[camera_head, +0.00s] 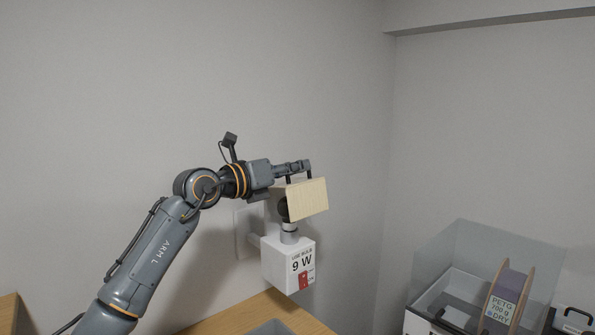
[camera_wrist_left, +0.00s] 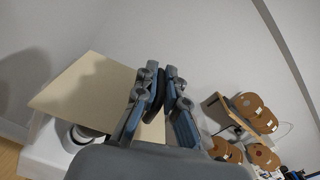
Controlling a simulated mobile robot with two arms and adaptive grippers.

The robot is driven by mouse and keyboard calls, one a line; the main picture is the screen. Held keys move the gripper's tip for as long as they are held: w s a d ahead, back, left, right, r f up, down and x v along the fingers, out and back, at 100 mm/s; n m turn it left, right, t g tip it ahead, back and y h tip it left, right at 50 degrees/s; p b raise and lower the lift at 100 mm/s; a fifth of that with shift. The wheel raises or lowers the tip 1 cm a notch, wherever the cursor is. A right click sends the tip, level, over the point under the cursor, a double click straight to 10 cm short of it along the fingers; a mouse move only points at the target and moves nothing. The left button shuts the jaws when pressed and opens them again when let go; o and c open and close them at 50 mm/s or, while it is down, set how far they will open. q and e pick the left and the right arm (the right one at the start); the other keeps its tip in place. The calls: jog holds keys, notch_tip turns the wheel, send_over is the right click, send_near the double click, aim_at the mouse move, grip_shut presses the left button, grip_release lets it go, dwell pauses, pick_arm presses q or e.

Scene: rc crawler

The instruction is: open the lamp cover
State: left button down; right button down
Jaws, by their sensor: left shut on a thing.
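The lamp cover (camera_head: 307,198), a flat cream panel, stands tilted open above the wall lamp in the head view. The lamp is a white box (camera_head: 275,262) labelled "9 W" with a red switch; a neck and a dark round part show behind the panel. My left gripper (camera_head: 301,174) is shut on the cover at its upper edge. In the left wrist view the fingers (camera_wrist_left: 158,92) are close together over the edge of the cream cover (camera_wrist_left: 80,92), and a round socket (camera_wrist_left: 82,134) shows below it. The exact contact is partly hidden. My right gripper is not in view.
A wooden table edge (camera_head: 312,318) and a grey tray (camera_head: 270,328) lie below the lamp. A clear-lidded box (camera_head: 455,260) with a PETG spool (camera_head: 507,295) stands at lower right. Brown spools (camera_wrist_left: 249,103) show in the left wrist view. The wall right of the lamp is bare.

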pick_arm(q)
jog(key=r+n+p, duration=0.1)
jog(key=w+a+r+n, duration=0.1)
jog(key=shift+n+p, duration=0.35)
jog(key=shift+n, duration=0.05)
jog(key=shift+w+a+r+n+p, duration=0.35)
jog(key=shift+w+a+n+p, duration=0.15)
jog(key=shift+n, duration=0.4)
jog(key=c, duration=1.4)
grip_release()
jog(key=shift+d, duration=0.15)
jog(key=shift+c, duration=0.2)
jog(key=shift+s+a, duration=0.15)
jog(key=shift+a, duration=0.05)
jog(key=v, duration=0.7)
